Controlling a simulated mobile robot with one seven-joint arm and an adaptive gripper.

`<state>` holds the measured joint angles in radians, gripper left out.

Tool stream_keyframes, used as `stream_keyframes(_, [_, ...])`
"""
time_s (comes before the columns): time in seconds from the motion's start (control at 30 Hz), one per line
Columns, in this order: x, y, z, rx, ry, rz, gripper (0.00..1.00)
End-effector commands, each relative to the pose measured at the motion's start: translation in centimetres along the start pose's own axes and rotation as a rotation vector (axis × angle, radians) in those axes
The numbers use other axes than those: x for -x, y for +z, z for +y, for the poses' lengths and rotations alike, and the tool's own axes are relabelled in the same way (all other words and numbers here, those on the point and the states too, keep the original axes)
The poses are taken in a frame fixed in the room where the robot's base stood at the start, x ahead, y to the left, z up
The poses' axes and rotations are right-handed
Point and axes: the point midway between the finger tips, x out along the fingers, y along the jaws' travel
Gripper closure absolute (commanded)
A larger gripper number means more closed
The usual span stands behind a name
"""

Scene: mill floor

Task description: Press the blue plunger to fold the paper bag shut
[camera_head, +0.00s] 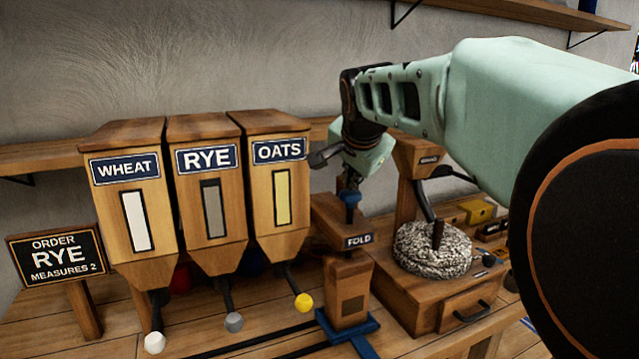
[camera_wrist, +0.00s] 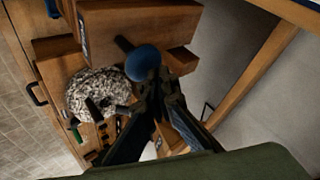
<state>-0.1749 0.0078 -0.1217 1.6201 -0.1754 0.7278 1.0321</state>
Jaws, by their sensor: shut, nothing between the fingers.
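The blue plunger (camera_head: 350,197) stands on top of the wooden press with the FOLD label (camera_head: 359,240). Its round blue knob also shows in the wrist view (camera_wrist: 142,63). My gripper (camera_head: 349,181) is shut and empty, pointing down just above the knob. In the wrist view the closed fingertips (camera_wrist: 154,80) overlap the knob's edge; I cannot tell whether they touch it. The brown paper bag (camera_head: 346,280) stands upright under the press on a blue carrier (camera_head: 366,328). Its top is hidden by the press head, so its fold cannot be seen.
Wheat, rye and oats hoppers (camera_head: 210,190) stand left of the press, with levers hanging below. An order sign (camera_head: 57,258) reads RYE, MEASURES 2. A millstone (camera_head: 432,250) on a wooden base with a drawer (camera_head: 468,305) stands close on the right.

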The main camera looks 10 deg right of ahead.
Motion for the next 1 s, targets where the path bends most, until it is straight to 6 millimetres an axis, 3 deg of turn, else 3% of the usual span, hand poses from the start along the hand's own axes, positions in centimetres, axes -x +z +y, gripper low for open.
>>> stream_keyframes(1.0, [-1.00,0.78,0.74,0.000,0.002,-0.003,1.00])
